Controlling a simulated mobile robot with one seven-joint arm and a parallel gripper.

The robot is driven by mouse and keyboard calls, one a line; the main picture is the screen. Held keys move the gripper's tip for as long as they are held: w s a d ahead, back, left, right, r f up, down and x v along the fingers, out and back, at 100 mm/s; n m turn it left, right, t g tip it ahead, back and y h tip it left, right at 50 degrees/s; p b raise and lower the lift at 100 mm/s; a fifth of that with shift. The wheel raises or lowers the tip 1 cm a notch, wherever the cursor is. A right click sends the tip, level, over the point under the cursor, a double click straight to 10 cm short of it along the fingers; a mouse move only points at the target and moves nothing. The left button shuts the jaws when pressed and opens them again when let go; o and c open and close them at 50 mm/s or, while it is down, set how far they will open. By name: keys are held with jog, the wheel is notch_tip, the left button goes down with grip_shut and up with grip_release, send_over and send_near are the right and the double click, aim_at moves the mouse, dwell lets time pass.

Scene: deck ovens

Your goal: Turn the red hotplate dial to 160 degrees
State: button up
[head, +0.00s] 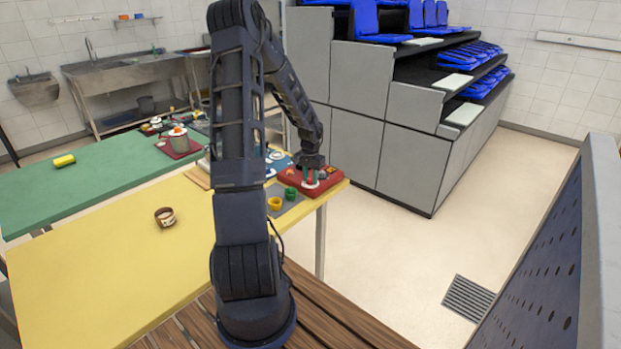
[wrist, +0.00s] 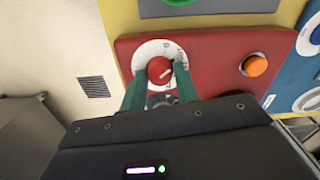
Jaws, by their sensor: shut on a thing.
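The red hotplate unit (head: 331,179) sits at the right end of the yellow table. In the wrist view its red face (wrist: 215,60) carries the red dial (wrist: 159,68), set in a white ring (wrist: 150,48) with small dark markings too small to read. A pale pointer line on the dial slants toward the upper right. My gripper (wrist: 160,77), with green fingers, is shut on the dial, one finger at each side. In the head view my gripper (head: 310,176) reaches down onto the unit, and the dial is mostly hidden there.
An orange button (wrist: 254,66) is right of the dial, and a blue panel (wrist: 300,75) lies beyond it. A brown-and-white cup (head: 165,217) stands on the yellow table (head: 110,260). Floor right of the table is clear.

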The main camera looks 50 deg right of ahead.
aim_at(310, 179)
jog(key=o, duration=1)
jog(key=shift+c, duration=0.2)
notch_tip(310, 179, up, 11)
dwell(0.3)
